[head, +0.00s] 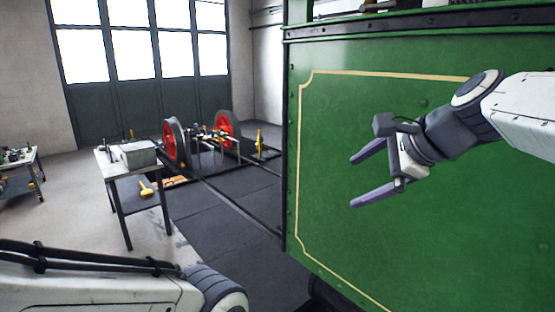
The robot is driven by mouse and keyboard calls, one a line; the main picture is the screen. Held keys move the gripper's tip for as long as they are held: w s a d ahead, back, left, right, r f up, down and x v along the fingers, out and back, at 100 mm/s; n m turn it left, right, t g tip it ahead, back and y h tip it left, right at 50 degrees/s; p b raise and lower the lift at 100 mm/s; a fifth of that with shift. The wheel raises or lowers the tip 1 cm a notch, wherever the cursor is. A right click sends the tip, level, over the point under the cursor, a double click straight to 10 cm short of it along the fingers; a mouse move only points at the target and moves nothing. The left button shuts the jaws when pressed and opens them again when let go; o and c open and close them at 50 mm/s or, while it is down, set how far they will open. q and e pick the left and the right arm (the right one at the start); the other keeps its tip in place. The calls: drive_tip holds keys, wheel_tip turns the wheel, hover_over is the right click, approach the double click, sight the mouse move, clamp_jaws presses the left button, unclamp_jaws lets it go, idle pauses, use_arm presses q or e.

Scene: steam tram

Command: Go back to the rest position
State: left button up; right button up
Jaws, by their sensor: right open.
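My right gripper (362,178) is open and empty, its two fingers apart and pointing left. It is in front of the green side panel of the steam tram (345,130), which has a cream border line. I cannot tell the exact gap between the gripper and the panel. My left arm (110,290) comes in at the bottom left, and its gripper is out of the picture.
A small work table (122,166) with a grey box (138,154) stands left of centre. Behind it is a wheel set with red wheels (227,126) on dark floor. Another table (20,160) is at the far left. Floor between the tables is clear.

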drive_tip(key=s+a+f+n+g+b, duration=0.1)
drive_tip(key=s+a+f+n+g, duration=0.1)
drive_tip(key=s+a+f+n, duration=0.4)
drive_tip(key=s+a+f+n+g+h+b, duration=0.1)
drive_tip(key=s+a+f+n+g+b, duration=0.15)
drive_tip(key=f, duration=0.55)
drive_tip(key=s+a+f+n+g+b, duration=0.1)
drive_tip(key=s+a+f+n, duration=0.2)
drive_tip(key=s+f+n, duration=0.3)
drive_tip(key=s+f+n+g+h+b, duration=0.2)
drive_tip(key=s+f+n+h, duration=0.1)
drive_tip(key=s+f+n, duration=0.7)
wheel_tip(320, 180, down, 2)
drive_tip(key=shift+s+d+f+n, duration=0.1)
drive_tip(key=shift+s+d+n, duration=0.05)
drive_tip(key=shift+d+n, duration=0.25)
